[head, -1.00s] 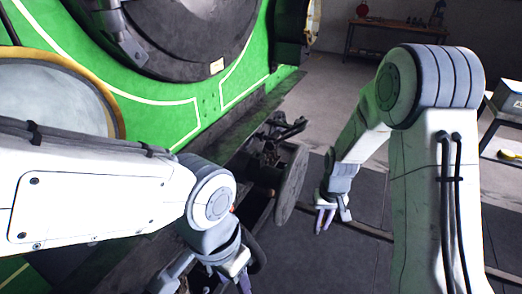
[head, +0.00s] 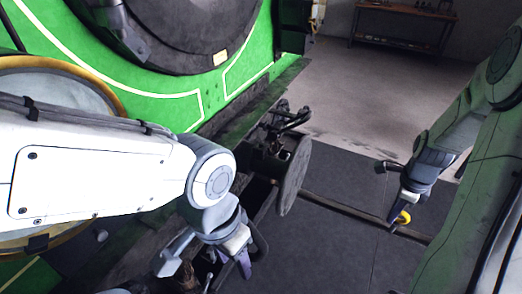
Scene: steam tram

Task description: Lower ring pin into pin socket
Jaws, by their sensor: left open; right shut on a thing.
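My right gripper (head: 394,217) is at the right, over the dark floor and clear of the tram. The coupling gear (head: 285,152) sticks out from the tram's front beam beside a round buffer disc (head: 294,178). A pale opening shows on top of it, but I cannot tell if that is the pin socket. A wide gap separates my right gripper from the coupling. My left gripper (head: 236,266) is open at the bottom centre, pointing down, partly hidden by its wrist.
The green tram front (head: 170,110) with its dark round door (head: 190,40) fills the upper left. A long dark bar (head: 345,208) runs across the floor from the buffer to the right. A workbench (head: 400,25) stands far back. The floor between is clear.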

